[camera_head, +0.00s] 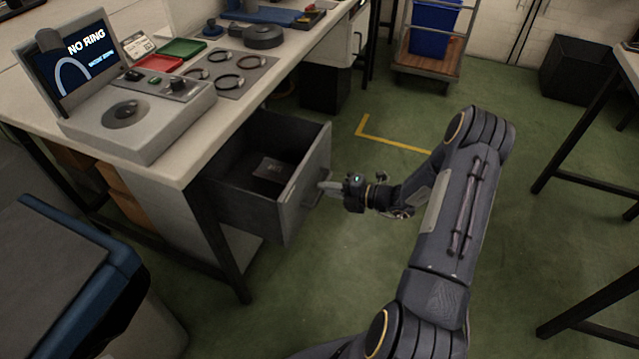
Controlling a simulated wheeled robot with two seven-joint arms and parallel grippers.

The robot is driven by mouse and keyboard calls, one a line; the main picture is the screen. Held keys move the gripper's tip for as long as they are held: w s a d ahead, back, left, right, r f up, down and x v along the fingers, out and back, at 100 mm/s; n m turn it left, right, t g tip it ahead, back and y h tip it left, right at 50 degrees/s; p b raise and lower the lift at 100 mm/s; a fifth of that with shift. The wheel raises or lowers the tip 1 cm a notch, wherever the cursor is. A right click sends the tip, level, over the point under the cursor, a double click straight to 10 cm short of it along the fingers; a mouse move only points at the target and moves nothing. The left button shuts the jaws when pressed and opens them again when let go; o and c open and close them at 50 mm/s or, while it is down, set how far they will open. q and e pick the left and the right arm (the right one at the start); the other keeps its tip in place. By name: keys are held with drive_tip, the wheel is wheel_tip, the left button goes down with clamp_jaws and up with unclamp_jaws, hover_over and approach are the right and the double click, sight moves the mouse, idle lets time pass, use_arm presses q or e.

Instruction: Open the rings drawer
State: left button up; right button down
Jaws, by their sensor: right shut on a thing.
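A grey drawer (306,176) under the workbench stands pulled out, with its dark inside showing. A small dark flat item (273,169) lies on its floor. My right gripper (328,187) is at the drawer's front, shut on the handle (304,185) there. The arm reaches in from the lower right, and the fingertips are small and partly hard to make out against the handle. I cannot read any label on the drawer. My left gripper is not in view.
The workbench (290,55) carries a machine with a "NO RING" screen (80,60), a plate with several rings (222,78), and red and green trays (183,48). A blue-edged cabinet (105,255) stands at lower left. A cart with a blue bin (432,28) stands behind. Green floor is open right of the drawer.

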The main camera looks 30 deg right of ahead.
drive_tip(key=shift+s, duration=0.1)
drive_tip(key=c, duration=1.5)
unclamp_jaws()
drive_tip(key=shift+d, duration=0.1)
drive_tip(key=p+v, duration=0.1)
drive_tip(key=v, duration=0.6)
drive_tip(key=shift+s+d, duration=0.2)
drive_tip(key=shift+s, duration=0.1)
